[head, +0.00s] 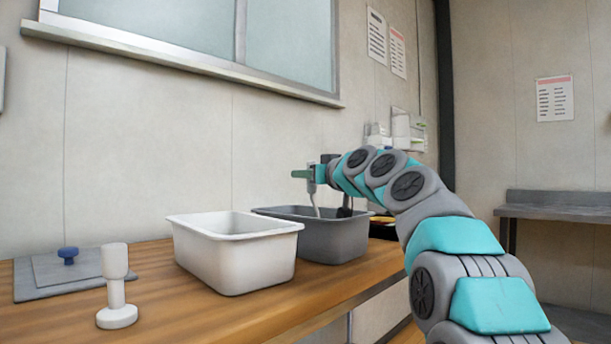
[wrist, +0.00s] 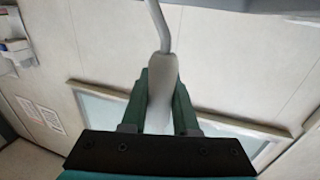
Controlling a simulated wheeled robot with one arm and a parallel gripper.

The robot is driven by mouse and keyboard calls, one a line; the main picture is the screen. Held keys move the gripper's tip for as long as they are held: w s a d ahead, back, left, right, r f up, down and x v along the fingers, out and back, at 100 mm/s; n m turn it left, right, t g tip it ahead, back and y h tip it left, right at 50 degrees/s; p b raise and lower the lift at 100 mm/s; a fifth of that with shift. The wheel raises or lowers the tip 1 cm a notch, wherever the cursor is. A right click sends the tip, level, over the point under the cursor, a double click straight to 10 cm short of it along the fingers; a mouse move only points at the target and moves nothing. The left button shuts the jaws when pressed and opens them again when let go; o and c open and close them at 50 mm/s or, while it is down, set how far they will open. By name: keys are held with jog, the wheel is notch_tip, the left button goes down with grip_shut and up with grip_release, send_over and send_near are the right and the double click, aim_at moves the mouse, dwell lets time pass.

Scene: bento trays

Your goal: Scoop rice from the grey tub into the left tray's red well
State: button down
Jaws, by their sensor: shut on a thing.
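The grey tub (head: 345,240) stands on the wooden counter, behind and right of a white tub. My gripper (head: 311,177) is above the grey tub, shut on the light grey handle of a scoop. In the wrist view the green fingers of my gripper (wrist: 161,88) flank the scoop handle (wrist: 162,95), and its thin bent shaft runs off the top edge. In the head view the scoop's shaft (head: 316,203) points down into the grey tub; its bowl is hidden behind the rim. I cannot see the rice. The left tray's red well is not in sight.
The white tub (head: 240,258) stands in front of the grey one. A white knobbed stand (head: 116,290) and grey boards with a blue knob (head: 68,256) lie to the left. A dark container with something yellow (head: 383,218) shows partly behind my arm.

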jog(key=shift+r, duration=0.1)
notch_tip(320, 180, up, 11)
jog(key=p, duration=0.8)
jog(key=shift+f+p, duration=0.2)
jog(key=shift+p, duration=0.15)
